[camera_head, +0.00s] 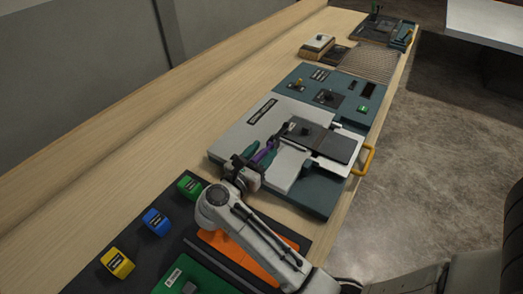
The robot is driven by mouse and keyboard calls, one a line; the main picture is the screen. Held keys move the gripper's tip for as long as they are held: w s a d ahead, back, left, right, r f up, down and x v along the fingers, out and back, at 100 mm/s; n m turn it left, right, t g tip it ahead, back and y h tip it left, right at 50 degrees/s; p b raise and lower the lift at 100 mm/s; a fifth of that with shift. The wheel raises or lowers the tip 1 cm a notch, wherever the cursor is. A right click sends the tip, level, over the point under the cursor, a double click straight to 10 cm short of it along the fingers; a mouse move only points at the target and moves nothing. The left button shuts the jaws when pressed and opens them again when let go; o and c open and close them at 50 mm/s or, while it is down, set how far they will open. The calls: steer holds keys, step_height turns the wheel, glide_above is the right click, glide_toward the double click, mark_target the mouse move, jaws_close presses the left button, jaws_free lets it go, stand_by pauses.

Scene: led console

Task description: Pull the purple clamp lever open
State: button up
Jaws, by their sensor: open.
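The purple clamp lever (267,158) is on the grey-topped panel (240,131) in the middle of the bench. It lies at a slant, its far end close to the dark plate (323,140). My gripper (261,154) is at the lever, with green parts showing on both sides of it. The jaws are open. The view is too small to tell whether the fingers touch the lever. My wrist hides part of the panel's near edge.
A yellow handle (367,159) sticks out at the bench's right edge. Green, blue (157,221) and yellow blocks stand on a dark mat at the near left. A teal panel (300,85) with knobs lies beyond. The bench's left strip is clear.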

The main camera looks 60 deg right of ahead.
steer(key=shift+c, duration=0.2)
jaws_close()
stand_by(0.3)
